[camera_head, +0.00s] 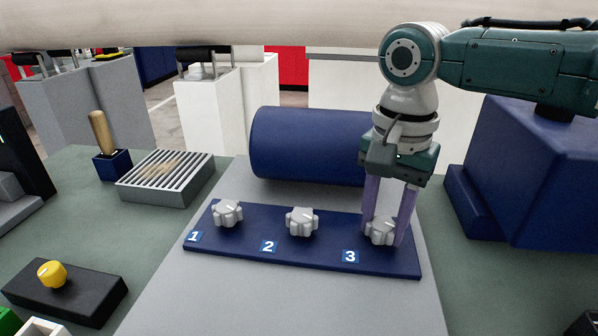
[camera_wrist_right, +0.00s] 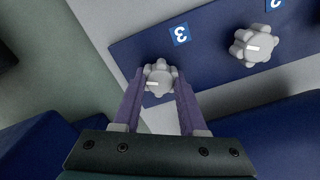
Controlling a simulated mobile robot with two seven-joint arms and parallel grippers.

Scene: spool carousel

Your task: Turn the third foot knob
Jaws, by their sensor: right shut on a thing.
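The third foot knob (camera_head: 381,233) is a light grey lobed knob beside the label 3 on a blue plate (camera_head: 330,263). My right gripper (camera_head: 387,230) comes down from above with its two purple fingers on either side of this knob, shut on it. In the right wrist view the knob (camera_wrist_right: 159,79) sits between the fingertips, and a white mark on its top points left. The second knob (camera_head: 302,221) and first knob (camera_head: 227,213) stand to the left on the same plate, each with a white mark. My left gripper is not in view.
A blue cylinder (camera_head: 308,145) lies behind the plate. A large blue block (camera_head: 530,180) stands to the right. To the left are a grey slatted box (camera_head: 165,178), a wooden-handled tool (camera_head: 101,132) in a blue holder and a yellow knob (camera_head: 52,273) on a black base.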

